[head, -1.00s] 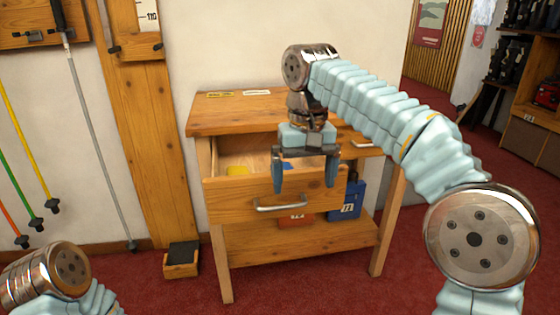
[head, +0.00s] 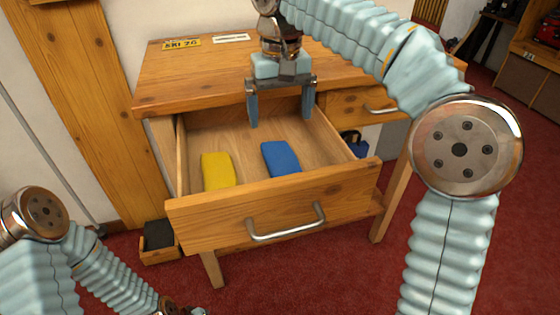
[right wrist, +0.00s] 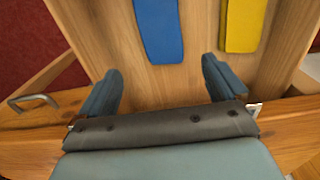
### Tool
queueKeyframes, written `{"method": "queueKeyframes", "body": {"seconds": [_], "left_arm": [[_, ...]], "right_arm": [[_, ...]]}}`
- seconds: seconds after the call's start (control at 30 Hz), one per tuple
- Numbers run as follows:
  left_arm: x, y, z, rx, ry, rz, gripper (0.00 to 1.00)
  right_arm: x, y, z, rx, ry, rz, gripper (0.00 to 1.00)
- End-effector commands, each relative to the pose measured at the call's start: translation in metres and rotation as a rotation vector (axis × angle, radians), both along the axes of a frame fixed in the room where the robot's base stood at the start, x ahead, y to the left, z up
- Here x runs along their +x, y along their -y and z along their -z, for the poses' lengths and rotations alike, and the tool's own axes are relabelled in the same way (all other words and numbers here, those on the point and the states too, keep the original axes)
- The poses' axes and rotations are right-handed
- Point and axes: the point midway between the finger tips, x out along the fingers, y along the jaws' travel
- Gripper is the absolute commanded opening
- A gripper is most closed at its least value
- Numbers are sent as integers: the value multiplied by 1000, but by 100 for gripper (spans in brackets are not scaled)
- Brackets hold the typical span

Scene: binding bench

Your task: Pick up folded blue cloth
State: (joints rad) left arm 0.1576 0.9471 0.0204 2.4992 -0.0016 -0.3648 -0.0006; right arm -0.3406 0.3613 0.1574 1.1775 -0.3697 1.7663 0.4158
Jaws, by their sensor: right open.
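The folded blue cloth (head: 281,158) lies flat on the floor of the open drawer (head: 215,130), right of the middle. It also shows in the right wrist view (right wrist: 159,28), ahead of the fingers and apart from them. My right gripper (head: 281,112) is open and empty, above the back part of the drawer and behind the blue cloth. In the right wrist view its two fingers (right wrist: 160,88) stand wide apart with bare drawer floor between them. My left arm shows at the lower left; its gripper is not clearly in view.
A folded yellow cloth (head: 218,171) lies left of the blue one in the drawer. The drawer's front panel (head: 220,222) with a metal handle (head: 287,224) borders it. The bench top (head: 205,75) overhangs the back. A small open box (head: 160,252) stands on the red floor.

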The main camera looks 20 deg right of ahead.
Motion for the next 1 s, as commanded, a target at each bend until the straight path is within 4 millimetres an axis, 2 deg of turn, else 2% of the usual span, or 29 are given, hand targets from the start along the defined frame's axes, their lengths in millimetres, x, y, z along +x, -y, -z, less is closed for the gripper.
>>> {"method": "queueKeyframes", "body": {"seconds": [0.03,0.1,0.37,0.6,0.73,0.93,1.0], "left_arm": [[1,-2,8,2,2,-3,23],[1,-3,11,4,3,-6,23],[3,-6,18,8,6,-10,23],[5,-9,29,13,9,-17,23],[5,-10,30,15,9,-17,23],[5,-10,30,15,9,-17,23],[5,-10,30,15,9,-17,23]], "right_arm": [[-1,1,15,-1,-2,0,100],[-1,0,27,0,-2,-1,100],[-2,0,51,0,0,-1,100],[-9,-3,88,0,-2,-1,100],[-9,-3,95,1,0,0,100],[-9,-3,95,1,0,0,100],[-9,-3,95,1,0,0,89]]}}
